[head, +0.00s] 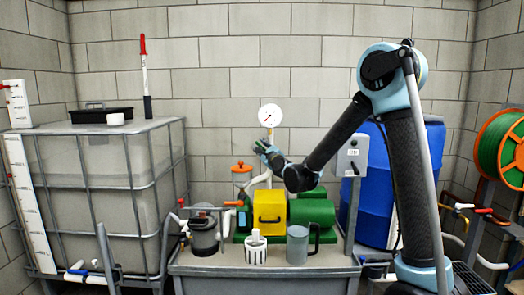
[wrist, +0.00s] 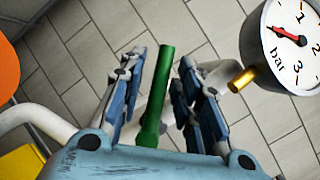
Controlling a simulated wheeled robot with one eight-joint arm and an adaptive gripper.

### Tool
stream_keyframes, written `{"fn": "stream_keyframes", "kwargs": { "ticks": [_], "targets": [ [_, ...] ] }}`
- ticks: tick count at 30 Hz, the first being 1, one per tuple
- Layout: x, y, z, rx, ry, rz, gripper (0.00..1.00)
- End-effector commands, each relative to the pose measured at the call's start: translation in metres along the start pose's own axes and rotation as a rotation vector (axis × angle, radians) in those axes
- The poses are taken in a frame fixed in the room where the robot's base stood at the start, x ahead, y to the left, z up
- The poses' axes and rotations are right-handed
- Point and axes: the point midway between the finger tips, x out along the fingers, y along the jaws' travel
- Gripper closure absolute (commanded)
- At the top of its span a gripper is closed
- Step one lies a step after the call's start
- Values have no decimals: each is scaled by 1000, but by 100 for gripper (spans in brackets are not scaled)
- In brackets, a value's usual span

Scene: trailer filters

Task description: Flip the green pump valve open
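The green valve handle (wrist: 160,92) is a slim green bar. In the wrist view it stands between the two fingers of my gripper (wrist: 160,75), with a visible gap on the left finger's side; the right finger looks close to it. I cannot tell whether that finger touches it. The handle's lower end runs down to a pale pipe partly hidden behind my fingers. In the head view my gripper (head: 264,146) is small, below the pressure gauge and above the yellow box, with a bit of green at its tip. The gripper is open around the handle.
A pressure gauge (wrist: 285,40) with a brass fitting sits close at the right of my fingers. A blue barrel (head: 374,205) stands at the right.

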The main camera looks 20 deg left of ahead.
Motion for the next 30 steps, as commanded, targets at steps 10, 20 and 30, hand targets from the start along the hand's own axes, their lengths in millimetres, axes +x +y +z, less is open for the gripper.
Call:
{"fn": "stream_keyframes", "kwargs": {
  "ticks": [10, 20, 30],
  "targets": [
    [0, 0, 1, 0, -1, 0, 66],
    [-25, 0, 0, 0, -1, 0, 66],
    [-70, 0, 0, 1, -1, 1, 66]
  ]
}}
